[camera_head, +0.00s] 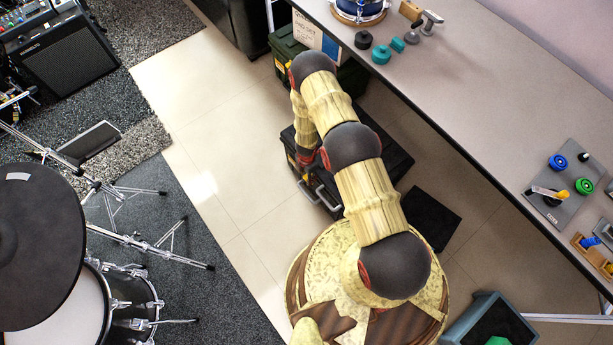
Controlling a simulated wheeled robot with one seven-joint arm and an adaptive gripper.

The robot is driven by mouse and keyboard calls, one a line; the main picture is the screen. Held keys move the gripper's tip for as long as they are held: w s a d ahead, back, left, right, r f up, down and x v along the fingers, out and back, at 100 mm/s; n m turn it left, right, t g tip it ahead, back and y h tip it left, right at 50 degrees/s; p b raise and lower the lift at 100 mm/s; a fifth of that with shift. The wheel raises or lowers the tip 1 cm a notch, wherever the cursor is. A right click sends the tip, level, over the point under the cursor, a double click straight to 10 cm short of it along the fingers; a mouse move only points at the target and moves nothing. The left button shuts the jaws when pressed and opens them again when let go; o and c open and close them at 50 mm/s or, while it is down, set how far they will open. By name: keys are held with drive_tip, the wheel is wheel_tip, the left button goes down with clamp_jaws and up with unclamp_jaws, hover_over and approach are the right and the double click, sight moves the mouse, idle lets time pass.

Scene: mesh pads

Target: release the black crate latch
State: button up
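The black crate (397,158) sits on the tiled floor under the edge of the long table, partly covered by my arm. Its grey handle (331,205) shows on the front left side. A small yellow-orange mark is on the crate's left end. I cannot make out the latch clearly. My arm bends over the crate and comes down at its left front edge. My gripper (306,160) is small and dark there, close to the crate's side. I cannot tell whether it touches the crate or whether its fingers are open.
A green crate (286,46) with a white sign stands behind. The long table (470,90) on the right carries a drum, knobs and a switch panel (570,185). A drum kit (75,270) stands on dark rugs at left. The tiled floor (215,130) between is clear.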

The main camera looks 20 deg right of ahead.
drive_tip(key=c, duration=0.3)
drive_tip(key=shift+w+r, duration=0.1)
drive_tip(key=c, duration=0.7)
clamp_jaws()
drive_tip(key=shift+w, duration=0.15)
